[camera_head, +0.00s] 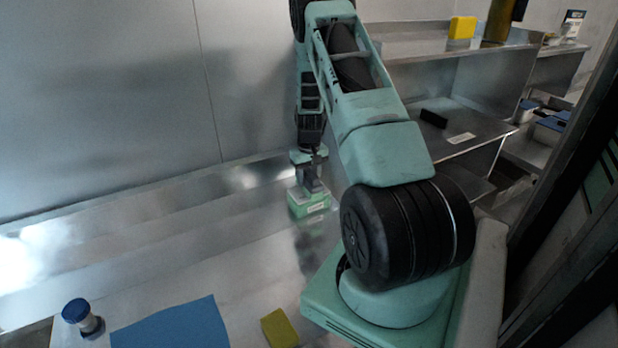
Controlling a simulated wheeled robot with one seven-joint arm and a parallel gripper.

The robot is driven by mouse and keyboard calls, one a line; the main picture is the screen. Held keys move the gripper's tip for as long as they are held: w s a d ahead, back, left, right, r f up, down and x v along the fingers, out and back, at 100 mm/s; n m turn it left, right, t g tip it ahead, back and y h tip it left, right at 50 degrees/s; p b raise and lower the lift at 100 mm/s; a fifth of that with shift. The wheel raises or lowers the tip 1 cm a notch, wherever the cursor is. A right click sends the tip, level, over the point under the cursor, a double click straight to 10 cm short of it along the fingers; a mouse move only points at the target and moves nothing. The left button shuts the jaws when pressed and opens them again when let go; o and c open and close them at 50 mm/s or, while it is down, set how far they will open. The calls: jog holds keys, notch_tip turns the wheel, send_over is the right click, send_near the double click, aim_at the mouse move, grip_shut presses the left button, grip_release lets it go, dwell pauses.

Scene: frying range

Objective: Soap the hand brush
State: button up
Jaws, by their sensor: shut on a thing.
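My gripper (312,182) points down over the steel counter, far from the camera and near the back wall. It is shut on a green block with a pale top (308,206). The block is at or just above the counter; I cannot tell if it touches. It may be the hand brush, but it is too small to be sure, and bristles do not show. No soap can be made out for certain.
A blue sheet (170,325) and a yellow-green block (279,328) lie on the near counter (215,270). Steel shelves (455,75) at the right hold a yellow block (462,27) and a dark block (433,118). The counter left of my gripper is clear.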

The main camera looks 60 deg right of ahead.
aim_at(309, 171)
dwell(0.3)
jog(key=shift+r+p, duration=1.95)
jog(key=shift+r, duration=1.6)
jog(key=shift+f, duration=0.1)
